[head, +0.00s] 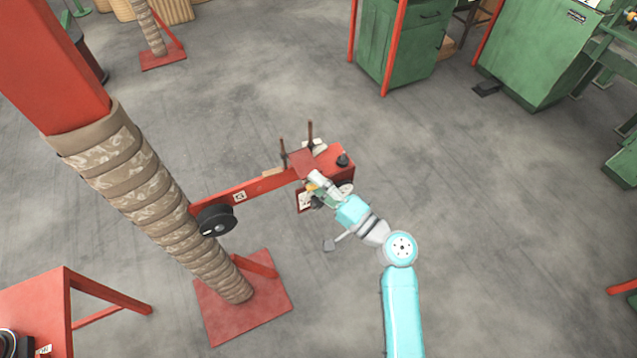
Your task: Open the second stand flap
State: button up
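The red stand (235,310) rises at the left, with a tan wrapped column (150,185) on a red foot. A red arm (255,186) reaches right from the column. At its end is a red head with a flat red flap-like plate (302,163), two upright rods (310,135) and a black knob (343,160). Whether that plate is the flap, and whether it is open, I cannot tell. My gripper (317,192) is at the front side of this head, close to or touching it. Its fingers are small and partly hidden against the head.
Another red-footed wrapped column (163,55) stands at the back left. A red table (60,300) is at lower left. Green cabinets (405,40) stand at the back.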

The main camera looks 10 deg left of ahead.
grip_shut()
